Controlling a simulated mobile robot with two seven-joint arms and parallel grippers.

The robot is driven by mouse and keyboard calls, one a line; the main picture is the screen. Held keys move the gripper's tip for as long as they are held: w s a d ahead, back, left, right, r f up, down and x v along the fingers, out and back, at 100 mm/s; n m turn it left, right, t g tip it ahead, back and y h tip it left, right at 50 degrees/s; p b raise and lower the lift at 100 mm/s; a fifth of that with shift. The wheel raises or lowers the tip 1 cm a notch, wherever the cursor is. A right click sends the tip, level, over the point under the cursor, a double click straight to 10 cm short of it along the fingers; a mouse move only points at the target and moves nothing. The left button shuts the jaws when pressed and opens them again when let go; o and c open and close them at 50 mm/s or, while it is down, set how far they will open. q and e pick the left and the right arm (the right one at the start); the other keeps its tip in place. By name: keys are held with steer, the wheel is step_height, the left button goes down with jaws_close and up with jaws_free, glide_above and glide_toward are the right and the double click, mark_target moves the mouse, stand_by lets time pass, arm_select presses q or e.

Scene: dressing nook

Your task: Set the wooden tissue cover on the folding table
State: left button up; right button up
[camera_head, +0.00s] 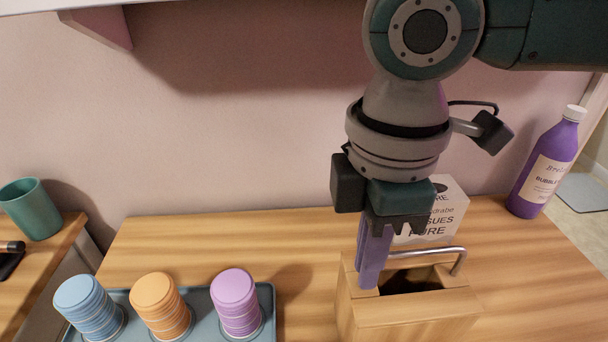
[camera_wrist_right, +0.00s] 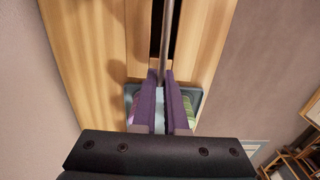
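The wooden tissue cover (camera_head: 405,320) is a light wood box with a dark open slot on top and a metal bar handle (camera_head: 430,252). It is at the lower right of the head view, over the wood tabletop; I cannot tell whether its base touches. My right gripper (camera_head: 373,270) points down at the cover's left side, its purple fingers close together. In the right wrist view the handle bar (camera_wrist_right: 168,45) runs between the fingers (camera_wrist_right: 163,85), which look shut on it. The fingers hide the handle's left end. My left gripper is not in view. Which surface is the folding table is unclear.
A grey-blue tray (camera_head: 268,300) holds blue, orange and purple ribbed cups. A white tissue box (camera_head: 450,205) stands behind the cover, and a purple bottle (camera_head: 545,165) at the back right. A teal cup (camera_head: 32,210) stands on a separate wooden surface at left. The back-left tabletop is clear.

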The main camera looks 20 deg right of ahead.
steer(key=o, duration=0.4)
steer(key=shift+o, duration=0.2)
step_height(320, 180, up, 12)
steer(key=p, duration=0.2)
steer(key=s+a+f+m+t+y, duration=0.2)
steer(key=s+a+f+m+y, duration=0.3)
steer(key=a, duration=0.5)
steer(key=s+d+f+m+h, duration=0.2)
steer(key=s+d+f+m, duration=0.1)
steer(key=d, duration=0.4)
steer(key=s+d+f+m+t+h, duration=0.1)
steer(key=s+d+f+m+h, duration=0.1)
steer(key=s+d+m, duration=0.3)
steer(key=shift+s+d+f+t+h, duration=0.35)
steer(key=shift+d+f, duration=0.4)
steer(key=shift+d, duration=0.35)
